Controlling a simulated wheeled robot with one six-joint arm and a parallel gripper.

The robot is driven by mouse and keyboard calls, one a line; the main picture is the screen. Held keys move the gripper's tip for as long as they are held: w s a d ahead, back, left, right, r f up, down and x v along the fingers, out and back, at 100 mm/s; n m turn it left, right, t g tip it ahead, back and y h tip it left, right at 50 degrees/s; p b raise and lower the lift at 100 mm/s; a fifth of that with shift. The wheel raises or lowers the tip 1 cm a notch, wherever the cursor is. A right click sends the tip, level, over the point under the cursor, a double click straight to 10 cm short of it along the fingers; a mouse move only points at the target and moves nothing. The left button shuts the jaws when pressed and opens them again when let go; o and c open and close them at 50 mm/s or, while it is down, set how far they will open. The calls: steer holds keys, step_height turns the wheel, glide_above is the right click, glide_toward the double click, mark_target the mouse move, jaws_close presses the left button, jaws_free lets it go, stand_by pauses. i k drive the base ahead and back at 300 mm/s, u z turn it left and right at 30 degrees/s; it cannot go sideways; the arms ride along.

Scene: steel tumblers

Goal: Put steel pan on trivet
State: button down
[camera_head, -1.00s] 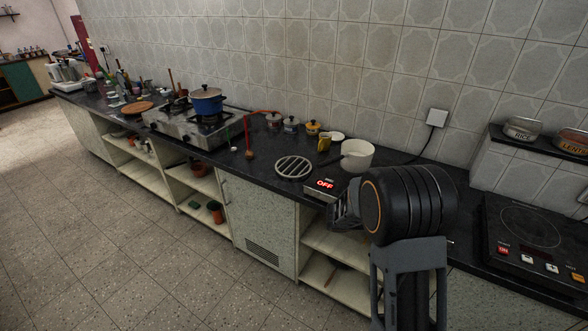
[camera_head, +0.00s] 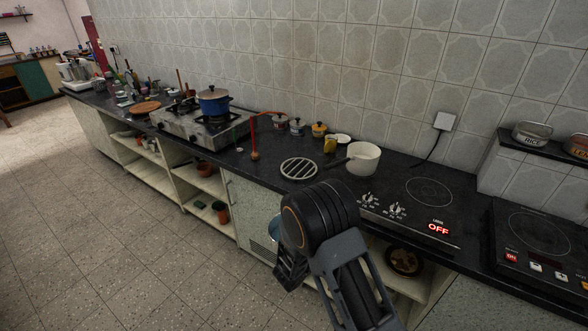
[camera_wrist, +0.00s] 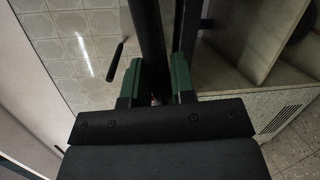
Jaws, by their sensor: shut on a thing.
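The trivet (camera_head: 299,168), a round slatted grey disc, lies flat and empty on the dark counter in the head view. My gripper (camera_wrist: 155,88) is shut on a dark bar-like handle (camera_wrist: 148,35) in the wrist view, between its green-lined fingers. I take it for the steel pan's handle. In the head view a small shiny bluish edge, likely the steel pan (camera_head: 275,228), shows beside my arm in front of the vented cabinet, below counter height. The rest of the pan and the fingertips are hidden behind my arm. The pan is apart from the trivet.
A white saucepan (camera_head: 364,160) stands right of the trivet, its handle pointing towards it. An induction hob (camera_head: 420,205) is farther right. Small jars (camera_head: 319,130) stand behind. A gas stove (camera_head: 200,126) with a blue pot (camera_head: 214,101) is left. The counter's front edge is close.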

mark_target(304, 179)
steer(key=u, duration=0.5)
steer(key=i, duration=0.45)
steer(key=u, duration=0.65)
steer(key=i, duration=1)
steer(key=z, duration=0.5)
